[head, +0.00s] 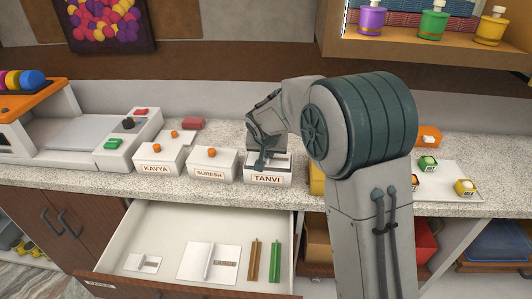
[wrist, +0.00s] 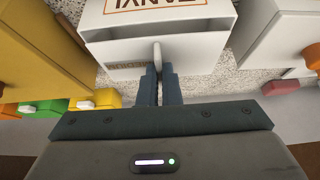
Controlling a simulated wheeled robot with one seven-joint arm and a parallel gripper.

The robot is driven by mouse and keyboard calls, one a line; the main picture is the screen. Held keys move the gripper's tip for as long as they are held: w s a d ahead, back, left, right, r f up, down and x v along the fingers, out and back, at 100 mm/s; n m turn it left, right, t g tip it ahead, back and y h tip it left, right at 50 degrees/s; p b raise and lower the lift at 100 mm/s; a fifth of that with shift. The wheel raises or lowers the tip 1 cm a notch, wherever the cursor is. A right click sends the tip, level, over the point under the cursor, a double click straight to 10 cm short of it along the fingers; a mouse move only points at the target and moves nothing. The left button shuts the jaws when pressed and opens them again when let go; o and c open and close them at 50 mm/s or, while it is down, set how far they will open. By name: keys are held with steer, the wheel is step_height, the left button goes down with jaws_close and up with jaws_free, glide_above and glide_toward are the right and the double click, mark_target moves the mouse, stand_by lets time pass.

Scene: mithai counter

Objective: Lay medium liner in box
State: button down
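The white box labelled TANVI (head: 267,179) stands on the counter; its label also shows upside down in the wrist view (wrist: 165,5). My gripper (wrist: 157,72) is over this open box, its fingers closed around the thin upright white tab (wrist: 157,52) of a liner. Part of the liner's flat white plate and its lettering show beside the fingers, within the box outline. I cannot tell whether the plate rests on the box floor. In the head view, my gripper (head: 262,158) partly hides the box opening.
The open drawer (head: 150,225) below holds a small liner (head: 142,262), a larger liner (head: 195,270), and brown (head: 253,260) and green (head: 275,262) strips. Boxes labelled SURESH (head: 209,174) and KAVYA (head: 156,169) stand left of TANVI. A yellow box (head: 317,180) is close on the right.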

mark_target(268, 166)
steer(key=shift+f+b, duration=0.4)
steer(key=shift+b, duration=0.2)
steer(key=shift+f+b, duration=0.95)
steer(key=shift+b, duration=0.15)
steer(key=shift+f, duration=0.1)
steer(key=shift+f+b, duration=1.1)
steer(key=shift+b, duration=0.1)
steer(key=shift+f, duration=0.1)
steer(key=shift+f+b, duration=0.45)
steer(key=shift+b, duration=0.3)
steer(key=c, duration=1.5)
jaws_free()
steer(key=shift+c, duration=0.2)
